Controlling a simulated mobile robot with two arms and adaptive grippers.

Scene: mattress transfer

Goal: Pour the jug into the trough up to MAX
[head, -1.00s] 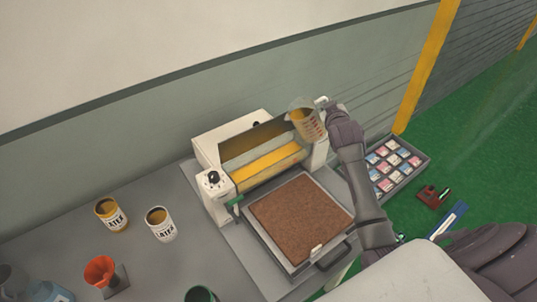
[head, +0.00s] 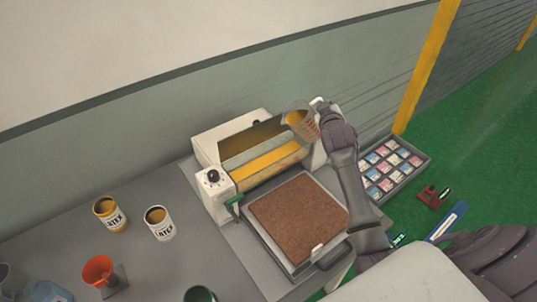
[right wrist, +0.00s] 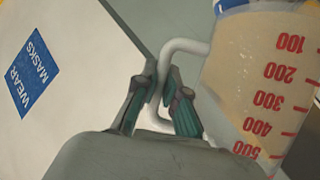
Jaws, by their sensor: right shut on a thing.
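A clear measuring jug (head: 302,125) with red markings and amber liquid is tilted left above the right end of the machine's trough (head: 265,160). A yellow-amber band shows in the trough; a MAX mark cannot be made out. My right gripper (head: 324,108) is at the jug's handle side. In the right wrist view my right gripper (right wrist: 162,78) is shut on the jug's pale handle, beside the jug's wall (right wrist: 262,75) with its red numbers. I cannot make out a stream from the jug. My left gripper is out of view.
A brown mat lies in a tray (head: 253,238) in front of the machine (head: 213,180). Two latex cans (head: 110,212) and (head: 159,224), and an orange funnel (head: 99,271) stand on the left. A tray of small packets (head: 420,160) is at the right. The machine's side carries a mask sign (right wrist: 33,78).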

